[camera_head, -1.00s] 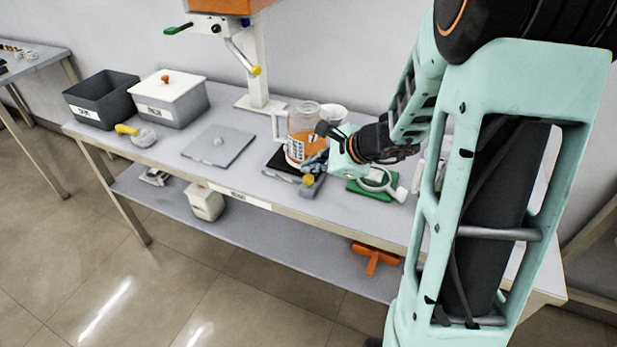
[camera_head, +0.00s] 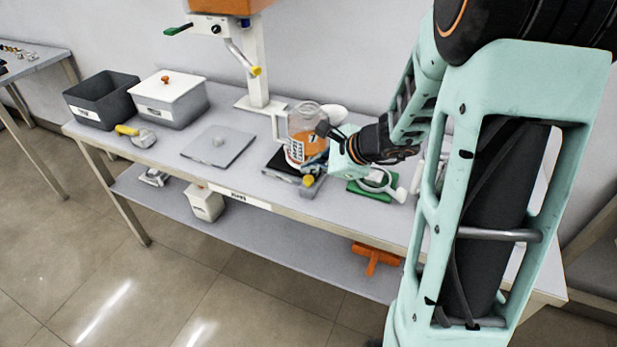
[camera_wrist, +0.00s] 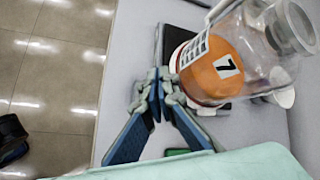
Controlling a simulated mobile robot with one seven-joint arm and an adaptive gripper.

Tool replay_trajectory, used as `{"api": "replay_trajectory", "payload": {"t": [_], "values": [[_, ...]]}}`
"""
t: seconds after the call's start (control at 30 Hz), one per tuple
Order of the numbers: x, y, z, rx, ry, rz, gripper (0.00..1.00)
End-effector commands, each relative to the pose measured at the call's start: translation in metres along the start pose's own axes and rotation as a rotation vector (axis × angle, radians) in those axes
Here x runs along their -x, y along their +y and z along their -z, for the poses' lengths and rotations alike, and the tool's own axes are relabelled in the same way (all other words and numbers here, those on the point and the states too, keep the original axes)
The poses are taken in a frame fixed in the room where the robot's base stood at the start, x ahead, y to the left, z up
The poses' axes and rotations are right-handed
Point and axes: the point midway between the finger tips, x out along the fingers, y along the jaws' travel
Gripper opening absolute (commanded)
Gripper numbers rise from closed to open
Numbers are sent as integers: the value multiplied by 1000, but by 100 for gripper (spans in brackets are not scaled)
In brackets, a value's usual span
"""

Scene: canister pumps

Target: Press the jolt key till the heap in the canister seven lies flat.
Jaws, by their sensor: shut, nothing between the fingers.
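Canister seven (camera_head: 303,125) is a clear jar with a handle, a grid label and a "7" mark, with orange fill inside. It stands at the black pad (camera_head: 276,160) and looks tilted. The wrist view shows the canister (camera_wrist: 242,45) close up, its orange fill (camera_wrist: 205,72) behind the "7"; I cannot tell whether its top is flat. My gripper (camera_head: 318,163) is shut and empty, low in front of the canister. Its fingers meet at the tips in the wrist view (camera_wrist: 158,82). A yellow knob (camera_head: 308,181) is just below it. I cannot make out the jolt key; the gripper may hide it.
A green pad (camera_head: 368,192) with a grey ringed tool lies right of the gripper. A grey plate (camera_head: 218,146), a yellow-handled scoop (camera_head: 138,134), a dark bin (camera_head: 102,97) and a white-lidded bin (camera_head: 168,97) stand left. A post (camera_head: 258,65) rises behind.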

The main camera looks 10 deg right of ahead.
Motion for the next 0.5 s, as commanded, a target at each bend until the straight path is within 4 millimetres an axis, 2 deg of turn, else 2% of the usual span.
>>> {"api": "replay_trajectory", "payload": {"t": [0.5], "values": [[-6, 4, 4, 0, 0, 0, 0]]}}
